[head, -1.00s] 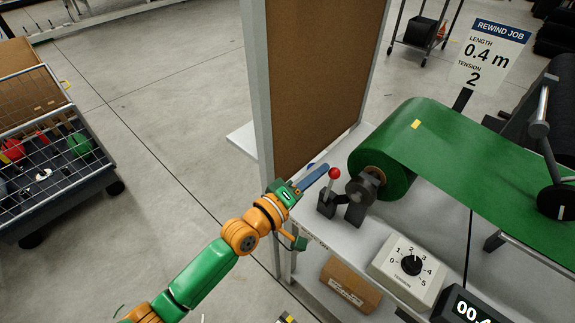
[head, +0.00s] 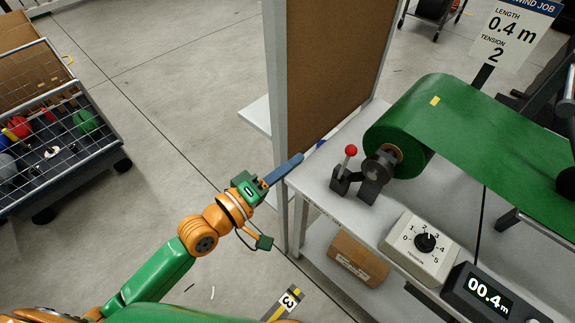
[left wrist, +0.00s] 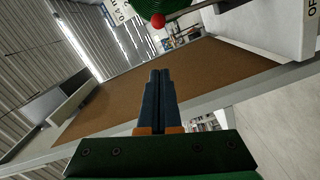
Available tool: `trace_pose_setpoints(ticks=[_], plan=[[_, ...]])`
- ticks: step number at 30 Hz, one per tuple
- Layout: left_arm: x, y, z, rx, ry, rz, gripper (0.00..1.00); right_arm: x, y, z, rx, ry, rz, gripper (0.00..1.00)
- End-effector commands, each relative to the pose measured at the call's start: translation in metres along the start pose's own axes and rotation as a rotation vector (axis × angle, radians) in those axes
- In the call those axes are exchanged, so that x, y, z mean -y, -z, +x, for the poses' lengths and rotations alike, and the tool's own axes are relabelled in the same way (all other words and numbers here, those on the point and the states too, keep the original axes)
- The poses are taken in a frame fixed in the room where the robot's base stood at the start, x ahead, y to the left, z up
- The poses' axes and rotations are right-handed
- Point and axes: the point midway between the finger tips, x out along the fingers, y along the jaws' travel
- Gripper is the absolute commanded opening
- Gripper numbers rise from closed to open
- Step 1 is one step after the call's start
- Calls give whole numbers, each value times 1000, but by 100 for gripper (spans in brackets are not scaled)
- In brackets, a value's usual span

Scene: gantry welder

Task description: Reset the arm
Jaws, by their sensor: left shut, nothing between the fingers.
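My left arm comes in from the lower left in the head view. Its left gripper (head: 300,157) is shut and empty, its blue fingers together near the left edge of the white bench. The gripper also shows in the left wrist view (left wrist: 160,75), with its fingers pressed together. A lever with a red knob (head: 350,151) stands on the bench to the right of the fingertips, apart from them. The red knob also shows in the left wrist view (left wrist: 158,20). My right gripper is not in view.
A green roll (head: 400,140) sits behind the lever. A tension dial box (head: 420,248) and a display reading 00.4 m (head: 490,295) stand at the bench front. A brown panel (head: 325,70) rises behind. A wire cart (head: 60,170) stands left, with clear floor between.

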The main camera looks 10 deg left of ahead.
Motion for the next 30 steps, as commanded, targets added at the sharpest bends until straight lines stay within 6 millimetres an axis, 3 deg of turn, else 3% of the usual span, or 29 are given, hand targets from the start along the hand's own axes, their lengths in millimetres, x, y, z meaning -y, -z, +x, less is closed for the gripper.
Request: trace_pose_setpoints(ticks=[16, 19, 20, 22, 25, 27, 29, 30], plan=[[-1, 0, -8, 0, -1, 1, 0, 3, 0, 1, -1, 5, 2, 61], [19, 3, -7, -16, 45, 28, 0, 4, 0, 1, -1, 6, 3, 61], [34, 5, -8, -26, 84, 51, 0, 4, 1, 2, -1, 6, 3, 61], [91, 9, -14, -49, 225, 136, 0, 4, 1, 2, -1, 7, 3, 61], [193, 0, -44, -22, 495, 295, 0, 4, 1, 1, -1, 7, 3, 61], [257, -19, -80, 55, 678, 398, 0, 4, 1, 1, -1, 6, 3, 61], [304, -44, -117, 155, 819, 471, 0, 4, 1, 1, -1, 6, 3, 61], [330, -64, -144, 238, 904, 515, 0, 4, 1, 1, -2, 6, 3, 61]])
